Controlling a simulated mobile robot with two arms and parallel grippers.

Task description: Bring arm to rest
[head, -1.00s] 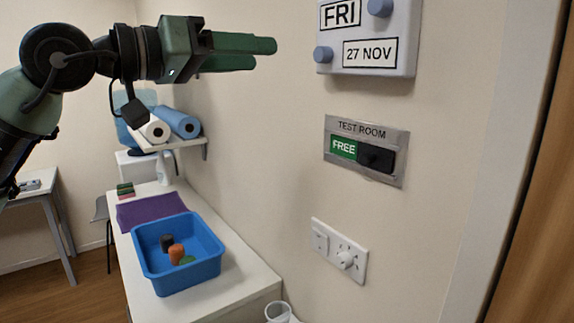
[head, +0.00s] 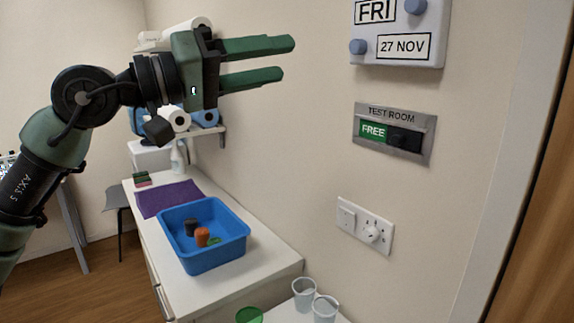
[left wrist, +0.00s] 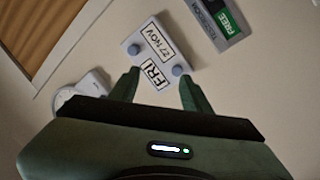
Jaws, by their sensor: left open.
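My left gripper (head: 288,60) is raised in the upper left of the head view, its two green fingers spread apart and pointing right. Nothing is between the fingers. A calendar block (head: 398,62) reading FRI 27 NOV is on the wall to the right of the fingertips, with a gap between. In the left wrist view the two fingers (left wrist: 158,82) are apart, and the calendar block (left wrist: 150,45) shows beyond them. My right gripper is in neither view.
A door sign (head: 395,133) reading FREE and a socket plate (head: 364,226) are on the wall below the calendar. A blue tray (head: 212,262) with small items and a purple cloth (head: 165,199) are on the counter. Cups (head: 325,308) stand at the bottom.

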